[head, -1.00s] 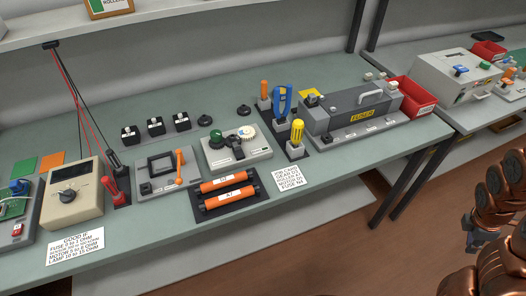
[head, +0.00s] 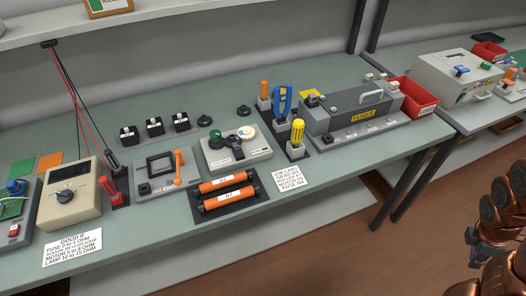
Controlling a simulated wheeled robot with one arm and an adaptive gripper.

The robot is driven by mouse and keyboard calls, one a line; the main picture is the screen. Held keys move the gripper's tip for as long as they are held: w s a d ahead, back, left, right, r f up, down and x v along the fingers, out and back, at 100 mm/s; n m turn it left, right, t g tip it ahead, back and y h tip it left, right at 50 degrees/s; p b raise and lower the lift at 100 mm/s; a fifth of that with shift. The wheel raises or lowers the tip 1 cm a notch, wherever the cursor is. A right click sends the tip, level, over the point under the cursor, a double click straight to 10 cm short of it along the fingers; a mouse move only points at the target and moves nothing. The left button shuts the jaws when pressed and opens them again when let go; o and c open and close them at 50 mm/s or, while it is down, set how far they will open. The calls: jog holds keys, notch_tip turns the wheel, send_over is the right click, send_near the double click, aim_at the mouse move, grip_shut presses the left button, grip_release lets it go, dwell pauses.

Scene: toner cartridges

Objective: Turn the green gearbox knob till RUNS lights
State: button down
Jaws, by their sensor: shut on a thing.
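The gearbox (head: 256,153) is a pale grey unit near the middle of the bench. Its green knob (head: 215,136) stands at the left of its top. A cream toothed wheel (head: 246,132) sits at the right of its top, with dark parts between. Small labels on it are too small to read, and I cannot make out a lit RUNS lamp. My copper arm shows at the right edge, over the floor and well away from the gearbox. I cannot make out my gripper's fingers. Nothing touches the knob.
Two orange rollers (head: 228,190) lie in a dark holder in front of the gearbox. A grey plate with an orange lever (head: 178,167) stands left. Upright tools, including a yellow screwdriver (head: 297,131), and the fuser (head: 350,112) stand right. The floor before the bench is clear.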

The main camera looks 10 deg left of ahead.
jog(key=s+a+m+b, duration=0.1)
jog(key=s+b, duration=0.4)
jog(key=s, duration=0.5)
jog(key=shift+s+a+m, duration=0.25)
jog(key=shift+a+m, duration=0.05)
jog(key=shift+a, duration=0.4)
dwell(1.2)
jog(key=shift+s+f+g+b, duration=0.1)
jog(key=shift+s+g+b, duration=0.15)
jog(key=shift+g+b, duration=0.1)
jog(key=s+a+m+b, duration=0.1)
jog(key=s+a+b, duration=0.1)
jog(key=s+b, duration=0.6)
jog(key=shift+s, duration=0.25)
dwell(1.2)
jog(key=shift+a, duration=0.1)
jog(key=c, duration=0.7)
grip_release()
